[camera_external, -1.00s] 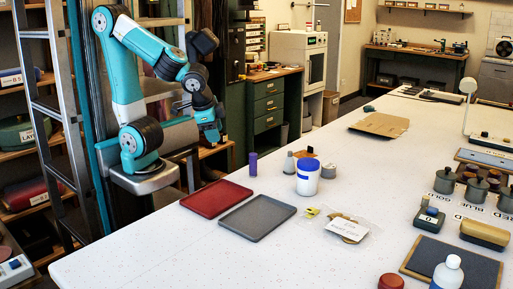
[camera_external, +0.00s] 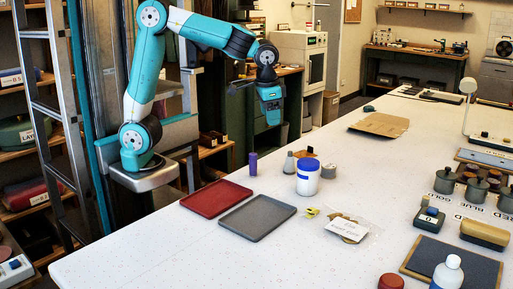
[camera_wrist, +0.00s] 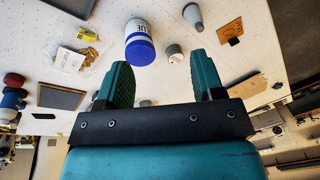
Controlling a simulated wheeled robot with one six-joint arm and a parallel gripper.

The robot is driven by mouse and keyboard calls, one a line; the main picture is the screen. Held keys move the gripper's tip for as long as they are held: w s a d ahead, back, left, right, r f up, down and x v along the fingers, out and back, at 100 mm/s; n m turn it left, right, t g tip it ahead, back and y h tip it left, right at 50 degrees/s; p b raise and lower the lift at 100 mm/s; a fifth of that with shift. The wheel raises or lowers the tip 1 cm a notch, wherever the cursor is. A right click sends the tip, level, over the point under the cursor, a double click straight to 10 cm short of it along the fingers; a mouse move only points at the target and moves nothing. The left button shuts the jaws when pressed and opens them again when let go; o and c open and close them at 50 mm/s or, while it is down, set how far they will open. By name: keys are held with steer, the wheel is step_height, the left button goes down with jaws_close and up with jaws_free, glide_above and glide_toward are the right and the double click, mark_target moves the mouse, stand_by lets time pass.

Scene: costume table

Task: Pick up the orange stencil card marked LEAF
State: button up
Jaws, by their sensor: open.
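My gripper (camera_external: 271,120) hangs above the far side of the table, clear of everything. In the wrist view my gripper (camera_wrist: 162,75) has its two teal fingers wide apart with nothing held.
Near the card are a grey cone-shaped item (camera_wrist: 193,16) and a small grey round tin (camera_wrist: 174,53). A purple cylinder (camera_external: 253,164), a red tray (camera_external: 217,198) and a grey tray (camera_external: 258,216) are left of the tub. A clear bag (camera_external: 350,228) lies in front.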

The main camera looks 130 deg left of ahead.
steer(key=w+a+n, duration=0.2)
steer(key=w+a, duration=0.2)
steer(key=a, duration=0.6)
steer(key=n+h+p, duration=0.2)
steer(key=n, duration=0.1)
glide_above(304, 151)
steer(key=w, duration=0.3)
steer(key=f, duration=1.7)
steer(key=shift+w+a, duration=0.1)
steer(key=shift+a, duration=0.1)
steer(key=shift+s+a+f+p, duration=0.15)
steer(key=shift+f+p, duration=0.45)
steer(key=shift+f, duration=0.75)
steer(key=shift+s+d+f+p, duration=0.15)
steer(key=shift+f+p, duration=0.4)
steer(key=shift+f, duration=0.75)
steer(key=shift+a, duration=0.1)
steer(key=c, duration=1)
steer(key=shift+r, duration=0.1)
